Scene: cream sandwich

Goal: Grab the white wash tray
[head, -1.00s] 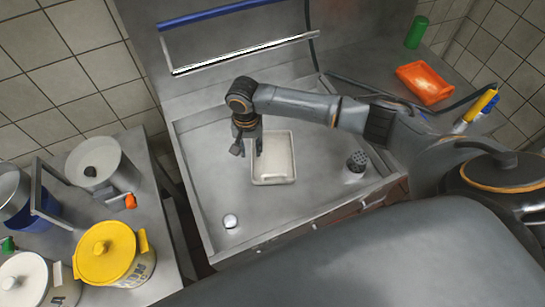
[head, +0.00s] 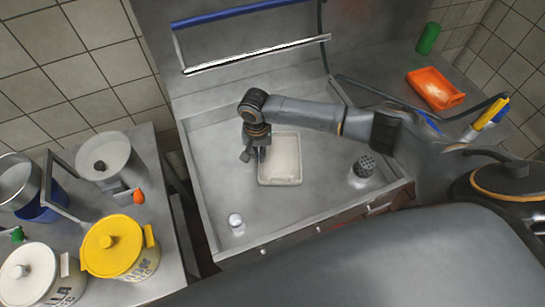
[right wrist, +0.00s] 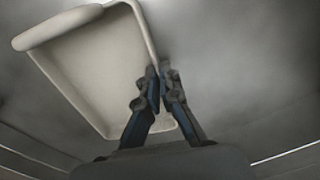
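The white wash tray (head: 293,180) is a shallow rectangular tray lying flat in the middle of the steel sink top. My right gripper (head: 255,154) points down at its left edge. In the right wrist view, the tray (right wrist: 95,60) fills the upper left, and its side wall runs up to the fingertips of the gripper (right wrist: 161,80). One finger is on the tray's inner side, the other outside. The fingertips are close together with the wall between them. The exact contact is hidden by the fingers. My left gripper is not in view.
Yellow-lidded (head: 110,248) and other pots crowd the left counter.

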